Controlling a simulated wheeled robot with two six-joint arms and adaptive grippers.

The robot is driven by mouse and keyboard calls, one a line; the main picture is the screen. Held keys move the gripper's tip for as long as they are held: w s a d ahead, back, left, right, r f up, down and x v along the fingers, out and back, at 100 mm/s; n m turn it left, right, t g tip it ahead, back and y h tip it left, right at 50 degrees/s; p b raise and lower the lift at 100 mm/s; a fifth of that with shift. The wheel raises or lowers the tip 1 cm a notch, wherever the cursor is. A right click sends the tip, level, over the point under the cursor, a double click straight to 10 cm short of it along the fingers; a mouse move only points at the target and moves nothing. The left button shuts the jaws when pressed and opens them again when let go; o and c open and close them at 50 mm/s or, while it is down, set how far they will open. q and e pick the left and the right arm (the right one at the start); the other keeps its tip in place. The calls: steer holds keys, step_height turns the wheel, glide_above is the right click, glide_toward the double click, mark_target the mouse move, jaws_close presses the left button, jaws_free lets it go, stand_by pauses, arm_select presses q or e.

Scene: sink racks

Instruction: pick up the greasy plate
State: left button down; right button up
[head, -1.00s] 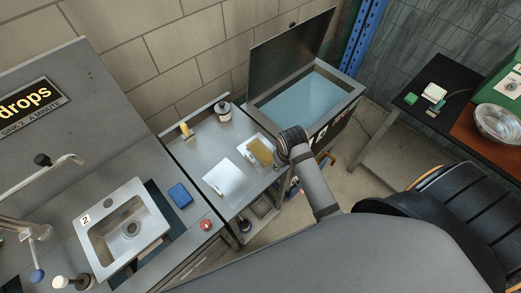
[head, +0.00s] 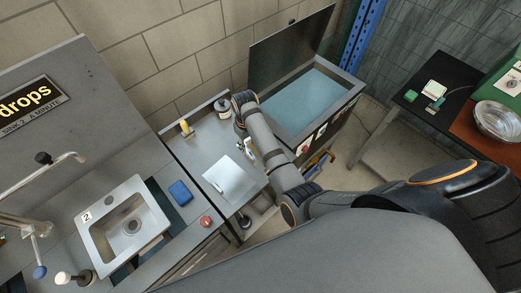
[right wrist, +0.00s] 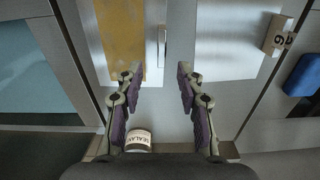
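The greasy plate (right wrist: 120,38) shows in the right wrist view as a yellow-brown panel at upper left. A clean white plate (right wrist: 220,40) lies to its right, with a slim metal handle (right wrist: 162,45) between them. My right gripper (right wrist: 160,74) is open and empty. Its left fingertip overlaps the greasy plate's right edge in the picture; I cannot tell whether they touch. In the head view my right arm covers most of the greasy plate, while the white plate (head: 231,178) lies clear on the steel side table (head: 205,148). My left gripper is not in view.
A sealant container (right wrist: 138,141) stands close to my right gripper. An open tank of blue water (head: 304,104) is right of the table. A sink (head: 128,228) and a blue sponge (head: 180,193) are left.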

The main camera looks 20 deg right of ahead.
mark_target(249, 153)
steer(key=shift+f, duration=0.45)
steer(key=f, duration=0.4)
steer(key=shift+s+f, duration=0.25)
steer(key=shift+f, duration=0.3)
jaws_close()
